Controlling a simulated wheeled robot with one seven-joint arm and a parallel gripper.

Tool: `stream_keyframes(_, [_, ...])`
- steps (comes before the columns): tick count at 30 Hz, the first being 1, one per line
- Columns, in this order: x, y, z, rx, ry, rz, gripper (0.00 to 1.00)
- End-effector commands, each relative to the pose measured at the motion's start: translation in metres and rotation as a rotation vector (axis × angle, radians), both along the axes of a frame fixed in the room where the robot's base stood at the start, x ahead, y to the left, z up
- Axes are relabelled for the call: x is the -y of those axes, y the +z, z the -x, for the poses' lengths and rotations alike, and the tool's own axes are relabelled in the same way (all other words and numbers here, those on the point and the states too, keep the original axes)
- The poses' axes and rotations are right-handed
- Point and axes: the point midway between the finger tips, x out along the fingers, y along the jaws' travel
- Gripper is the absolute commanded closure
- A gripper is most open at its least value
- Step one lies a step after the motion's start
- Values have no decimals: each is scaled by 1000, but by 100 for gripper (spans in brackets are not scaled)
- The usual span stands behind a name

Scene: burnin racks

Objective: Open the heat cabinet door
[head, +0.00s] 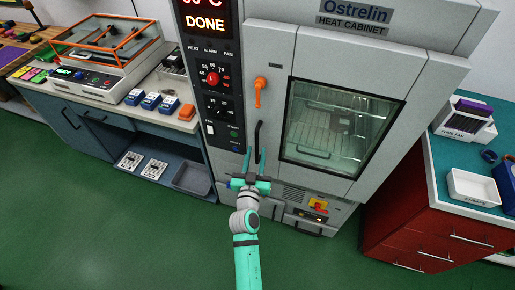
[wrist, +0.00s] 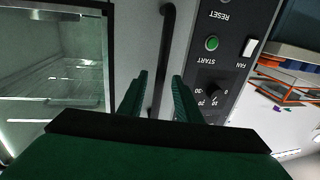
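The heat cabinet (head: 420,60) stands in front of me, and its door (head: 278,120) is closed. The door has a window (head: 335,125) and an orange latch handle (head: 259,92) on its left side. Below the latch is a vertical black bar handle (head: 257,138). My gripper (head: 255,160) is open at the lower end of this bar. In the wrist view, the black bar (wrist: 165,60) passes between the two green fingers of my gripper (wrist: 160,92), with a gap visible on each side.
A control panel (head: 213,85) with knobs and a display reading DONE lies left of the door. A workbench (head: 100,95) with an orange-framed machine stands at left. A red drawer cabinet (head: 420,235) with a white tray (head: 472,187) stands at right. Green floor in front is clear.

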Motion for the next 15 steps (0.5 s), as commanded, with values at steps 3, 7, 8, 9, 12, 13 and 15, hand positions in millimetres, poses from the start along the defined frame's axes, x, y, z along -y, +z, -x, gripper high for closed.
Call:
stream_keyframes(3, [2,0,-15,1,0,0,69])
stream_keyframes(7, [3,0,-25,0,0,0,69])
stream_keyframes(8, [3,0,-27,0,0,0,69])
stream_keyframes(9, [3,0,-28,0,0,0,69])
stream_keyframes(12, [3,0,-30,0,0,0,69])
stream_keyframes(13, [4,0,-30,0,0,0,69])
stream_keyframes(15, [4,0,-30,0,0,0,69])
